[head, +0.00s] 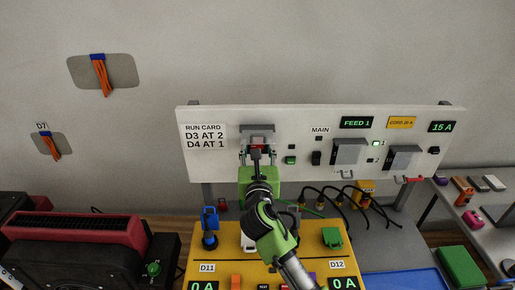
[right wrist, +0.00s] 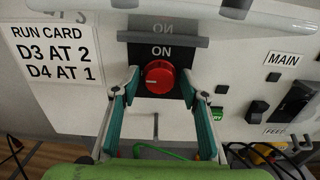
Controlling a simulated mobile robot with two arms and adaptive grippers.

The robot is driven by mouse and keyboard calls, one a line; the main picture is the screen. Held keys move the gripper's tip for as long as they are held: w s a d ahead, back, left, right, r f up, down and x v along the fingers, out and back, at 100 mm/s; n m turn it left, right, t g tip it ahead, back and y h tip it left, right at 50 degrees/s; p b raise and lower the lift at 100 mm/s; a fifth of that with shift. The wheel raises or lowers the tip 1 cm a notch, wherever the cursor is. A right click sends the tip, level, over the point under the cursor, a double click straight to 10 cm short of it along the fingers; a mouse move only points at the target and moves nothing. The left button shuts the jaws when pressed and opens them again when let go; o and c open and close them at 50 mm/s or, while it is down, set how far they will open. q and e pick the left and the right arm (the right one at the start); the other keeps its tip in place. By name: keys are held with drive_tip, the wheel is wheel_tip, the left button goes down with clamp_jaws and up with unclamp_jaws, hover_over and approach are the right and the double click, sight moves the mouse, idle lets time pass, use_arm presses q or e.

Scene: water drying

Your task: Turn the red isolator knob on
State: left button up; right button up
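The red isolator knob (right wrist: 159,77) is round and sits on a black plate with ON printed above it, in the right wrist view. My right gripper (right wrist: 160,88) is open, with one teal-padded finger on each side of the knob. Small gaps seem to show between the fingertips and the knob. In the head view, my right gripper (head: 256,152) reaches up to the isolator under a grey bracket (head: 257,130) on the white panel (head: 222,165). My own gripper mostly hides the knob there. My left gripper is not in view.
A MAIN switch (head: 316,158) and a green button (head: 290,160) lie right of the isolator. Grey covers (head: 349,152) stand further right. Below is a yellow unit (head: 205,255) with blue and green clamps. Black cables (head: 340,197) hang under the panel.

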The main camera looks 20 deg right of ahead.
drive_tip(key=c, duration=0.7)
drive_tip(key=shift+o, duration=0.2)
drive_tip(key=shift+m, duration=1.2)
drive_tip(key=m, duration=0.5)
drive_tip(key=shift+d+f, duration=0.1)
drive_tip(key=shift+f, duration=0.05)
drive_tip(key=m+b, duration=0.2)
drive_tip(key=m, duration=0.3)
drive_tip(key=shift+f+m, duration=0.1)
drive_tip(key=shift+m, duration=0.3)
drive_tip(key=m+b, duration=0.1)
drive_tip(key=m, duration=0.3)
drive_tip(key=shift+d+m, duration=0.1)
drive_tip(key=shift+m, duration=0.2)
drive_tip(key=shift+b, duration=0.3)
